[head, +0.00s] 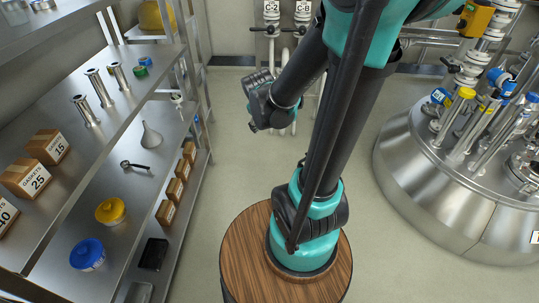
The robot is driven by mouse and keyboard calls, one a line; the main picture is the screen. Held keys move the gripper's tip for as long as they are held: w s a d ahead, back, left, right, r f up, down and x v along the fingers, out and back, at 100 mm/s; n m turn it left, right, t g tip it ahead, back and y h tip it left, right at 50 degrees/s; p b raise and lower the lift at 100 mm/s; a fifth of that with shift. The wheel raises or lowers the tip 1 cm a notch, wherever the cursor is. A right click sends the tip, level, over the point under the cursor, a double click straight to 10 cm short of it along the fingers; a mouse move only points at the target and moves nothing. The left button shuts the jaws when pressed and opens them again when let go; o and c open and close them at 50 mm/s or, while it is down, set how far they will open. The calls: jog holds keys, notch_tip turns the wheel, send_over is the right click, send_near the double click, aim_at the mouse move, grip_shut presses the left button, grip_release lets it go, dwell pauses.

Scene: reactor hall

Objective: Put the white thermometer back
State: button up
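I cannot make out the white thermometer for certain in the head view. A small white object (177,99) stands near the far end of the left shelving, too small to identify. My gripper (255,116) hangs above the open floor in the upper middle, to the right of the shelving and well apart from it. Its dark fingers are small and partly covered by its own body, so I cannot tell whether they are open or whether anything is between them.
Left shelving holds gasket boxes (48,147), metal tubes (99,88), a funnel (151,135), a yellow-lidded jar (111,211) and a blue-lidded jar (87,254). A steel reactor vessel (432,188) with pipes stands at right.

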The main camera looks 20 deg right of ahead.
jog(key=s+a+f+m+g+y, duration=0.1)
jog(key=s+m, duration=0.1)
jog(key=s, duration=0.4)
jog(key=s+a+f+m+y, duration=0.1)
jog(key=s+f+m, duration=0.1)
jog(key=s, duration=0.5)
jog(key=shift+s+a+f+m+g, duration=0.25)
jog(key=shift+m+g, duration=0.15)
jog(key=shift+m, duration=0.1)
